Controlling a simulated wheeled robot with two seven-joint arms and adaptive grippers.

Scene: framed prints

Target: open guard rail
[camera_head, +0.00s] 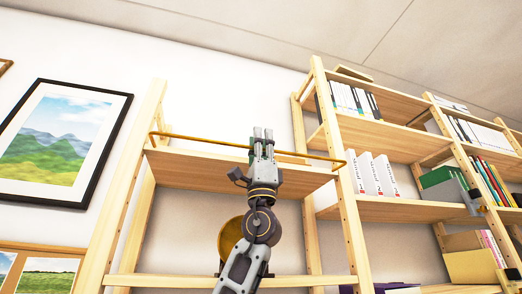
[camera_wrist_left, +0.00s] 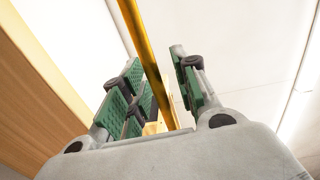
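The guard rail (camera_head: 200,140) is a thin brass-yellow bar running across the front of the upper shelf board of the left wooden shelf unit, with bent ends at both uprights. My left gripper (camera_head: 263,134) is raised at the middle of the rail. In the left wrist view the rail (camera_wrist_left: 147,50) passes between the green-padded fingers of my left gripper (camera_wrist_left: 158,85). Gaps show on both sides of the rail, so the gripper is open around it.
The shelf board (camera_head: 195,168) lies just behind my left gripper. A round yellow object (camera_head: 232,238) is partly hidden behind my left arm. A bookcase with white binders (camera_head: 375,176) stands to the right. A framed landscape print (camera_head: 60,140) hangs at the left.

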